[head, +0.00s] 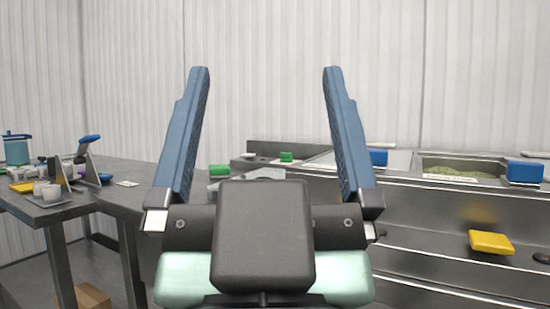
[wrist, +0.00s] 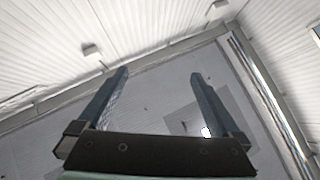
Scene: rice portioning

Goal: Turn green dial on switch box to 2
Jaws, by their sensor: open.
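My gripper (head: 265,75) is raised in the middle of the head view, its two blue fingers wide apart with nothing between them. In the wrist view my gripper (wrist: 160,75) is also open and empty, facing corrugated walls and a plain grey surface. I cannot make out a switch box or a dial for certain. A small green block-like thing (head: 219,170) shows between the fingers, low on the left. Another green thing (head: 286,157) is further back on the counter. My gripper's body hides part of the area below them.
A steel counter (head: 440,205) runs along the right, with blue blocks (head: 378,157), a container of green contents (head: 460,172) and a yellow block (head: 491,242) on its front. A table (head: 90,206) at left holds cups (head: 46,190) and a blue-lidded jug (head: 16,150).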

